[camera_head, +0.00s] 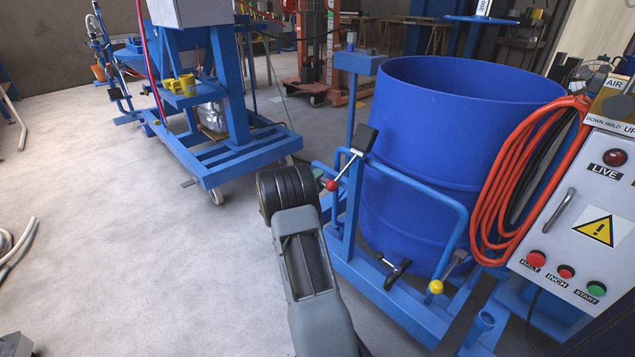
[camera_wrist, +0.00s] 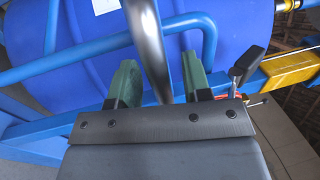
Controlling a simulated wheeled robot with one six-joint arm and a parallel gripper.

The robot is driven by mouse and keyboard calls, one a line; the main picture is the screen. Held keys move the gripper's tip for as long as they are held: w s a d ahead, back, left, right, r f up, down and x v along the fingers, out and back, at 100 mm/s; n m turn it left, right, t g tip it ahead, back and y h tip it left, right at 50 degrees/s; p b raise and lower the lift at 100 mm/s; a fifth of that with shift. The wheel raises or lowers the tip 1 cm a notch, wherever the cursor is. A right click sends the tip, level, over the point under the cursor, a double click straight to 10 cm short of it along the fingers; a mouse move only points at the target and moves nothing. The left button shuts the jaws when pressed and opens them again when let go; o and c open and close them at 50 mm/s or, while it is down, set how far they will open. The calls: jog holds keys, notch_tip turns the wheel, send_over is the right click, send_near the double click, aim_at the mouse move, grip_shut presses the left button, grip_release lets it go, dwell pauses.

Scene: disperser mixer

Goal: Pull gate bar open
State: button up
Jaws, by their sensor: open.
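The gate bar (camera_head: 420,187) is a bent blue tube across the front of the large blue drum (camera_head: 450,130). In the wrist view the gate bar (camera_wrist: 90,55) crosses the upper part and bends down at its right end. My gripper (camera_head: 324,180) is left of the bar in the head view, mostly hidden behind my wrist. In the wrist view my gripper's green fingers (camera_wrist: 160,80) are spread apart, pointing towards the bar and drum. A shiny grey curved piece in front hides part of the gap. I see nothing clamped between the fingers; contact with the bar cannot be told.
A yellow knob (camera_head: 436,287) and black clamp (camera_head: 396,272) are low on the frame. The control box (camera_head: 590,220) with orange hose (camera_head: 515,180) is at right.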

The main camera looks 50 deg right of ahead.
jog(key=shift+c, duration=0.2)
grip_shut()
dwell(0.3)
